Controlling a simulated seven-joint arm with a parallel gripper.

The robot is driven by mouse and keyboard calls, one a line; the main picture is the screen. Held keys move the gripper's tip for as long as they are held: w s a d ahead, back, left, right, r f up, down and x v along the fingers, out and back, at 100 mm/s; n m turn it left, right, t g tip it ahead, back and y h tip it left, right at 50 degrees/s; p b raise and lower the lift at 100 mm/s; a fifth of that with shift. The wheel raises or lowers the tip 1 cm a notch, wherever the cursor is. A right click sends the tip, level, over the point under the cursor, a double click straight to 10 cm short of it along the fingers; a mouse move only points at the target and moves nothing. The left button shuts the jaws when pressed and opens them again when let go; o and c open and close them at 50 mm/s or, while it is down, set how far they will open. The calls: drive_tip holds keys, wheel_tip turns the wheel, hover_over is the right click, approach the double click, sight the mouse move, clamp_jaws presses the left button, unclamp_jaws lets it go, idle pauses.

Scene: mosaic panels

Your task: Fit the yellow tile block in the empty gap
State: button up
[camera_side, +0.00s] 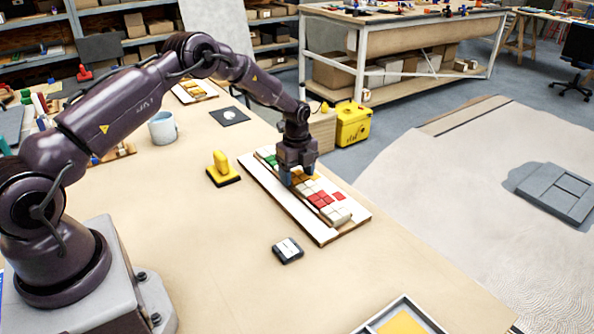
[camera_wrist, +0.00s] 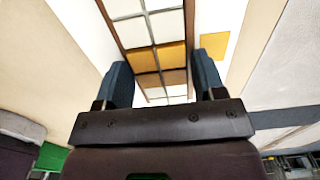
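The mosaic panel (camera_side: 325,237) is a long white-edged board with a strip of white, green, red and yellow tiles. My gripper (camera_side: 299,174) is over the middle of this strip, with its blue fingertips low. In the wrist view my gripper (camera_wrist: 163,82) is open, its fingers apart on either side of the strip. Yellow-orange tiles (camera_wrist: 157,58) lie in the strip near the fingertips, with a browner row between the fingers. I cannot tell whether that row is shaded tile or bare wood. A yellow square (camera_wrist: 214,45) lies on the white margin to the right.
A yellow-handled tool on a black base (camera_side: 222,168) stands left of the panel. A small dark box (camera_side: 288,250) lies in front. A mug (camera_side: 162,129) and a dark square plate (camera_side: 230,116) are farther back. A tray (camera_side: 402,322) is at the front edge. Table around is mostly clear.

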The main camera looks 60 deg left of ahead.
sight(297, 176)
drive_tip(key=shift+o, duration=1.3)
wheel_tip(297, 176, up, 13)
drive_tip(key=s+d+r+n+t, duration=0.2)
drive_tip(key=s+d+r+n, duration=0.3)
drive_tip(key=s, duration=0.5)
drive_tip(key=s+d+r+n+t, duration=0.1)
drive_tip(key=s+d+r+n, duration=0.4)
drive_tip(key=s, duration=0.5)
drive_tip(key=s+d+r+n+t, duration=0.2)
drive_tip(key=s+d+r+n, duration=0.3)
drive_tip(key=s+r+n, duration=0.3)
drive_tip(key=s+r, duration=0.1)
drive_tip(key=s, duration=0.2)
drive_tip(key=shift+d+r+t, duration=0.2)
drive_tip(key=shift+d+t, duration=0.05)
drive_tip(key=shift+t, duration=0.05)
